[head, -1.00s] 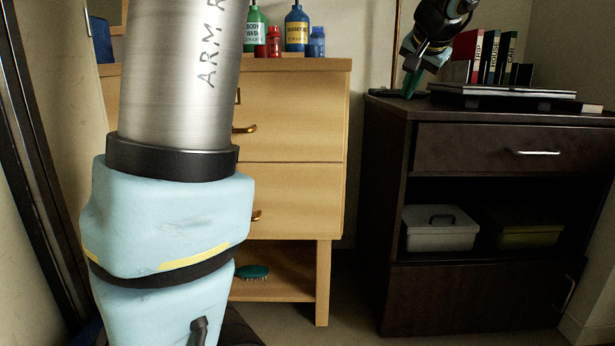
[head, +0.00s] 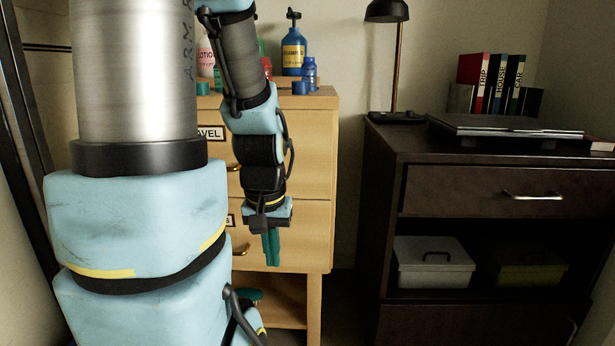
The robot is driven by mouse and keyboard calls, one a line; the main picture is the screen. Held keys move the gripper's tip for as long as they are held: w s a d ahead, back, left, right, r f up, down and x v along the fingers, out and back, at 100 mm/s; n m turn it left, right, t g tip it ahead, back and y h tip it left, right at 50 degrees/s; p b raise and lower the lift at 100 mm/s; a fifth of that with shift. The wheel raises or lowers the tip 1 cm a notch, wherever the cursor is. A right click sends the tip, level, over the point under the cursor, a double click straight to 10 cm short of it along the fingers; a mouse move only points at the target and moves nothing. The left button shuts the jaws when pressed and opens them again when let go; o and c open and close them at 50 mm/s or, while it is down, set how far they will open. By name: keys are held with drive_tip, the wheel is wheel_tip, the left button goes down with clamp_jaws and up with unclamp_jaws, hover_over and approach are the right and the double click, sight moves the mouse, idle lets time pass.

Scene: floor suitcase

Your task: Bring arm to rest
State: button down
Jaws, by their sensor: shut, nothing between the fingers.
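My gripper (head: 271,248) hangs pointing down in the head view, in front of the drawers of the light wooden cabinet (head: 318,180). Its green fingers are together and hold nothing. My arm is light blue and grey; its forearm comes down from the top of the picture, left of the middle. A thick upper link of my arm fills the left side and hides part of the cabinet.
Several bottles, one a blue bottle (head: 293,50), stand on the light cabinet. On the right, a dark cabinet (head: 425,190) bears a lamp (head: 388,12), books (head: 497,85) and a closed laptop (head: 505,127). A pale box (head: 433,262) sits on its open shelf.

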wheel_tip(320, 180, up, 35)
drive_tip(key=p, duration=3.4)
